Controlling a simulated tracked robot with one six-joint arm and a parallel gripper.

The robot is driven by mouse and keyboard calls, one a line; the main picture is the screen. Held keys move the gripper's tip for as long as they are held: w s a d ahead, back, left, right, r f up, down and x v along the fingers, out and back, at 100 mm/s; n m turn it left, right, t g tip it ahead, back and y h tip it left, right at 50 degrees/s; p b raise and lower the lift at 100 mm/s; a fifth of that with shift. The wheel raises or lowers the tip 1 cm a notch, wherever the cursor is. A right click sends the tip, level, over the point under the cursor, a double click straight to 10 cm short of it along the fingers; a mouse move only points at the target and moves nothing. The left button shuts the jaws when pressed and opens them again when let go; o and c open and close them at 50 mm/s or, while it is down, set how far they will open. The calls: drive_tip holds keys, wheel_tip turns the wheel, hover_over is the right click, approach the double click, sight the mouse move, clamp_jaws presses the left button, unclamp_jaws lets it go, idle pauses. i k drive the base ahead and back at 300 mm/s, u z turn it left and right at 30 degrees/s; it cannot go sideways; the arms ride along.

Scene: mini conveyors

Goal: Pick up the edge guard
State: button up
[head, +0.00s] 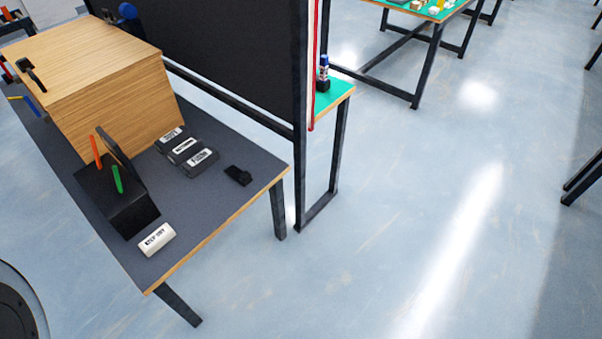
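No thing in the head view is clearly marked as the edge guard. A small black angled piece (238,175) lies on the grey table top near its right corner, and it may be the edge guard; it is too small to tell. It lies apart from the other things, with bare table around it. My gripper is not in view.
The table (220,210) also bears a wooden box (95,65), several dark labelled blocks (184,146), a black holder (118,205) with orange and green handles, and a white labelled piece (157,240). A black panel (230,55) stands behind. The floor (400,230) at right is clear.

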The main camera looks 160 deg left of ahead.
sight(243, 178)
drive_tip(key=z, duration=1.05)
drive_tip(key=k, duration=1.3)
drive_tip(key=z, duration=2.45)
